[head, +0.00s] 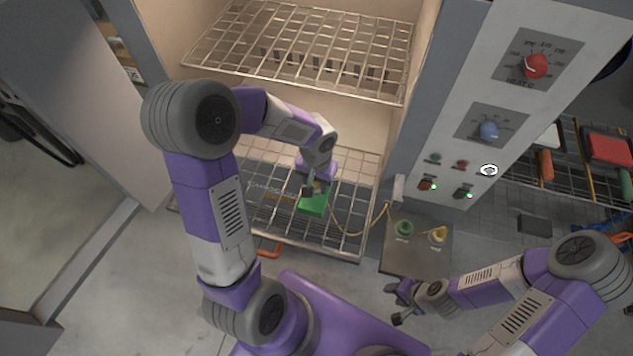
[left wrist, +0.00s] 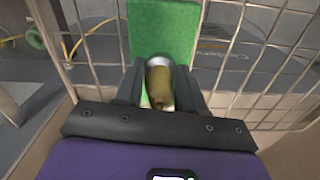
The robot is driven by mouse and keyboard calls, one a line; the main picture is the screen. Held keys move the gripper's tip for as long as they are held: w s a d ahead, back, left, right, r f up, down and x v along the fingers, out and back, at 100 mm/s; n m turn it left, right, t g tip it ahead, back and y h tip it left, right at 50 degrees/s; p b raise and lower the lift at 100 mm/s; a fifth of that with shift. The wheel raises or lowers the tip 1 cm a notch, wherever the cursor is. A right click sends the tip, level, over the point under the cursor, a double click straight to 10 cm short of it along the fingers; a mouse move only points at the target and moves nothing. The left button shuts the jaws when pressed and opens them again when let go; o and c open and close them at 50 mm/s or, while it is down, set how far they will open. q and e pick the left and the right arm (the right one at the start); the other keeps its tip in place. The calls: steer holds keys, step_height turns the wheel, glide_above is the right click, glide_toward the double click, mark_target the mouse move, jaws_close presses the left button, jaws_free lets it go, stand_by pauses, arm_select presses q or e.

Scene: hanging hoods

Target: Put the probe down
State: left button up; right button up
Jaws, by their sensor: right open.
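My left gripper (head: 313,190) is inside the heated cabinet, just above the lower wire rack (head: 345,238). In the left wrist view its fingers (left wrist: 160,88) are closed on both sides of a short brass-coloured cylinder with a pale collar, which looks like the probe (left wrist: 159,82). A green block (head: 313,205) lies below the fingers at the rack; it also shows in the left wrist view (left wrist: 163,30). The probe's tip is hidden, so I cannot tell whether it touches the block. My right gripper (head: 400,303) is open and empty, low outside the cabinet.
A thin yellow cable (head: 352,229) runs from near the block to the cabinet's right edge. A small grey plate (head: 418,258) carries a green ring (head: 404,228) and a yellow one (head: 438,235). The upper rack (head: 300,45) is empty, above my left forearm. A control panel (head: 500,110) stands right.

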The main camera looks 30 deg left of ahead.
arm_select(q)
steer(key=o, duration=0.4)
steer(key=shift+r, duration=0.25)
step_height(320, 180, up, 12)
steer(key=p, duration=0.3)
stand_by(0.4)
